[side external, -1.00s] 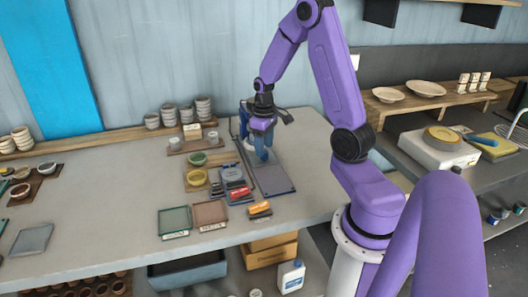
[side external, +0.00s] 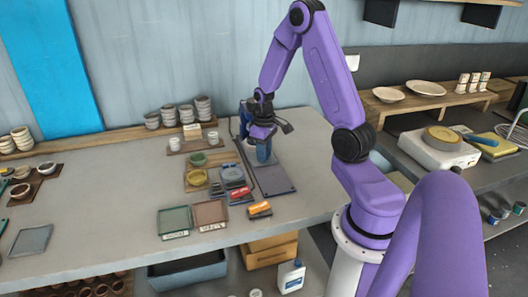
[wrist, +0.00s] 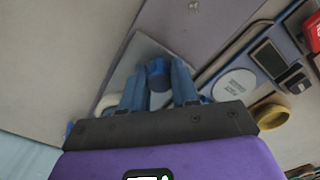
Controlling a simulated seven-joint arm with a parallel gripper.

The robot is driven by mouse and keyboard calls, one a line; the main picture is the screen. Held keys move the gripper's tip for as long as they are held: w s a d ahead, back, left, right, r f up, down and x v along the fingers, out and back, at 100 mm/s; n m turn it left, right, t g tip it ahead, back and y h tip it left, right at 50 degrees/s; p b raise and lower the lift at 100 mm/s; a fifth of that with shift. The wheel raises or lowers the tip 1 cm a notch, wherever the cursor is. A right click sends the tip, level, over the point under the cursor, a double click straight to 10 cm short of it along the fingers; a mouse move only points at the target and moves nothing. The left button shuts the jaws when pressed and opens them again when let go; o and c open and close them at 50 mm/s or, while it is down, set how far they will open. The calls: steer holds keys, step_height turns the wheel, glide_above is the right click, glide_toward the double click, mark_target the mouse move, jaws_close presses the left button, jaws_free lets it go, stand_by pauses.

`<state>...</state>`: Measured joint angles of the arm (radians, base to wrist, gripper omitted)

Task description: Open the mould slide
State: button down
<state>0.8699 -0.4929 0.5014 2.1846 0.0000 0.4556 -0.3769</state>
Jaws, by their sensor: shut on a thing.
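My gripper (wrist: 157,92) is shut on a blue round knob (wrist: 158,70), which shows between its two blue fingers in the wrist view. The knob stands over a pale grey plate, probably part of the mould slide. In the side view my gripper (side external: 264,153) is low over the far part of a long grey base plate (side external: 276,184). A dark blue upright part (side external: 244,112) stands behind it. My gripper and wrist hide the knob and most of the slide in the side view, so how far it is open I cannot tell.
Green (side external: 173,220) and brown (side external: 210,212) trays lie nearer the front edge. Stacked cups (side external: 203,107) line the back. The table's left side has free room.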

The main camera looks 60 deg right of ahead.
steer(key=s+a, duration=0.6)
stand_by(0.3)
steer(key=c, duration=0.8)
jaws_free()
steer(key=shift+c, duration=0.2)
steer(key=shift+r, duration=0.1)
step_height(320, 180, up, 17)
steer(key=shift+r, duration=0.15)
